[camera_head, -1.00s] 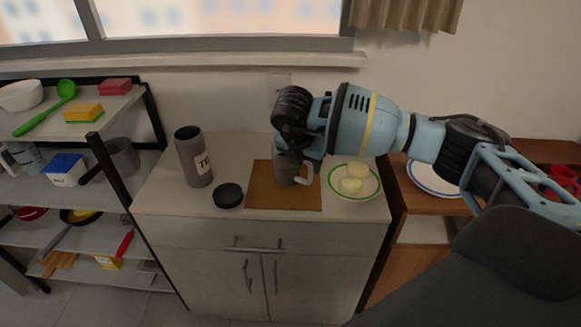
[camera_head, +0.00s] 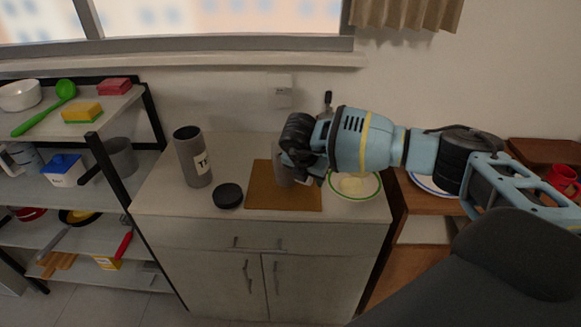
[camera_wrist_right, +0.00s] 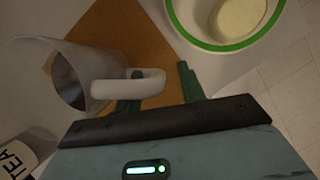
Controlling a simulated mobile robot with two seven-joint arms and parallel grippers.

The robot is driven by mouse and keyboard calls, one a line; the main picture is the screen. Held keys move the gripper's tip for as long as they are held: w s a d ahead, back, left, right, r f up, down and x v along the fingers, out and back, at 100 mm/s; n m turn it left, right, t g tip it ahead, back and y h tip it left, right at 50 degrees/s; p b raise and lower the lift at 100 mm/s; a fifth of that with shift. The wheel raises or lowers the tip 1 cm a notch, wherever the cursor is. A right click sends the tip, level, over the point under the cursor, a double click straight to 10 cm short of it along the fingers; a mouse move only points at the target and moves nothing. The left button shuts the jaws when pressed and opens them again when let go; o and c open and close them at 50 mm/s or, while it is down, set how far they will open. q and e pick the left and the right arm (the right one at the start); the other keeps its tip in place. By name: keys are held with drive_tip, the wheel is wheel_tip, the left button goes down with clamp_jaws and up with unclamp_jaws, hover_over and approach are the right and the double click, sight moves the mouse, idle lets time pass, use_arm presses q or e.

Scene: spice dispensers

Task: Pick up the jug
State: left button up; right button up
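The jug (camera_head: 283,175) is grey with a pale handle and stands on the brown board on the cabinet top. My right gripper hides much of it in the head view. In the right wrist view the jug (camera_wrist_right: 75,72) is at the left, its handle pointing right. My right gripper (camera_wrist_right: 160,88) is open at the handle. One green finger is at the handle's loop and the other is beyond its outer end, with a visible gap. I cannot tell whether either finger touches it. My left gripper is not in view.
A tea canister (camera_head: 193,158) and a dark round lid (camera_head: 228,196) stand left of the board (camera_head: 262,195). A green-rimmed plate (camera_head: 365,195) with pale food is close at the right. A loaded shelf rack (camera_head: 110,172) stands left of the cabinet.

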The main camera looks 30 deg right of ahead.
clamp_jaws()
drive_tip(key=shift+r, duration=0.25)
idle(0.3)
drive_tip(key=shift+r, duration=1.25)
drive_tip(key=s+a+r, duration=0.2)
drive_tip(key=s+a, duration=0.9)
drive_tip(key=shift+s+p, duration=0.25)
drive_tip(key=shift+p, duration=0.15)
drive_tip(key=shift+r, duration=0.1)
